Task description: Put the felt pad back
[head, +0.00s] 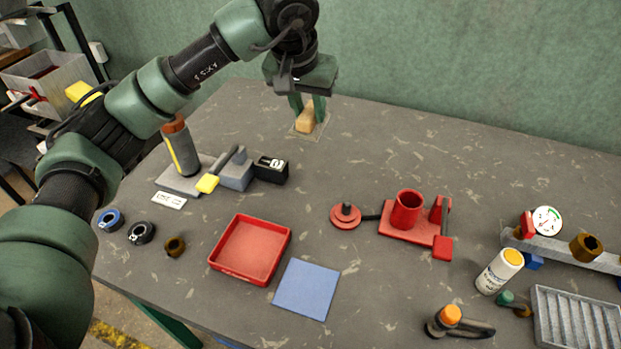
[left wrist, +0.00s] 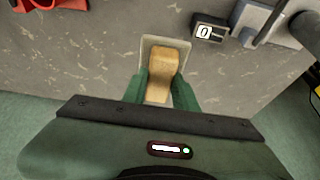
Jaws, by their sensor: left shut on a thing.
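A tan, rounded block, which seems to be the felt pad (head: 305,119), is at the far edge of the table. My left gripper (head: 308,108) points down and is shut on it. In the left wrist view the felt pad (left wrist: 164,67) is between the green fingers of my left gripper (left wrist: 161,88). A pale square patch (left wrist: 150,43) shows around and under the pad. I cannot tell whether the pad touches it. My right gripper is not in view.
A red tray (head: 250,250) and a flat blue square (head: 307,289) are near the front. A red fixture (head: 408,212) stands right of centre. A black box (head: 271,170) and a grey fixture (head: 236,172) stand left of the pad.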

